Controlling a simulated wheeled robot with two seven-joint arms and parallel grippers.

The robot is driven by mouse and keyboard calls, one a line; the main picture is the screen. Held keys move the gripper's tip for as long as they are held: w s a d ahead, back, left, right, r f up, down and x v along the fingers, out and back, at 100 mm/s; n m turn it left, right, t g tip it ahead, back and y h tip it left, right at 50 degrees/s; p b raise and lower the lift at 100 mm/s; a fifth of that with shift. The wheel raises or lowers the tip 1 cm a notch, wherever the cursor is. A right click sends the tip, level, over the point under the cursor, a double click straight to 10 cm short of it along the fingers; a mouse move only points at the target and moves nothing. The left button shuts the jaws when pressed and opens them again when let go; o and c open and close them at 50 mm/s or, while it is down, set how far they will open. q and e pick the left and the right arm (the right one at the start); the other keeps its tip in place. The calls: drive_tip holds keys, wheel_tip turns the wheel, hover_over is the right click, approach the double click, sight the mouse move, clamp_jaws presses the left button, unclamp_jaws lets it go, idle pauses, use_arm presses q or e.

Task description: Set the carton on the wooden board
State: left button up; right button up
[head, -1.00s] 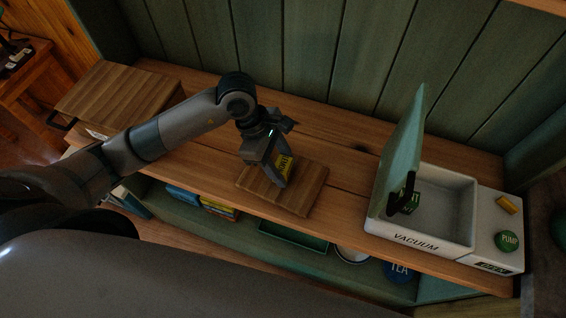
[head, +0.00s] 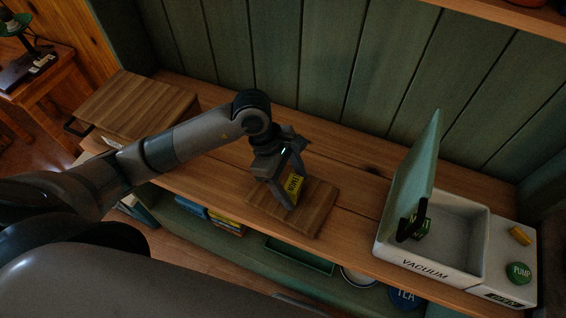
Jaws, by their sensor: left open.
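A dark carton with a yellow lettered label (head: 294,186) is at the wooden board (head: 318,215), seen between the fingers of my left gripper (head: 284,187). The gripper reaches down over the board with its jaws open around the carton. The near finger hides part of the carton. The carton looks upright, with its base at the board; the exact contact is hard to see. My right gripper is not in view.
A wooden box (head: 135,103) stands left. The bench (head: 345,190) is clear between board and white box.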

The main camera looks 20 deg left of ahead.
use_arm(q)
drive_tip(key=b+v, duration=0.3)
drive_tip(key=v, duration=0.8)
drive_tip(key=shift+a+r+b, duration=0.2)
drive_tip(key=shift+r+b, duration=0.1)
drive_tip(key=shift+r, duration=0.05)
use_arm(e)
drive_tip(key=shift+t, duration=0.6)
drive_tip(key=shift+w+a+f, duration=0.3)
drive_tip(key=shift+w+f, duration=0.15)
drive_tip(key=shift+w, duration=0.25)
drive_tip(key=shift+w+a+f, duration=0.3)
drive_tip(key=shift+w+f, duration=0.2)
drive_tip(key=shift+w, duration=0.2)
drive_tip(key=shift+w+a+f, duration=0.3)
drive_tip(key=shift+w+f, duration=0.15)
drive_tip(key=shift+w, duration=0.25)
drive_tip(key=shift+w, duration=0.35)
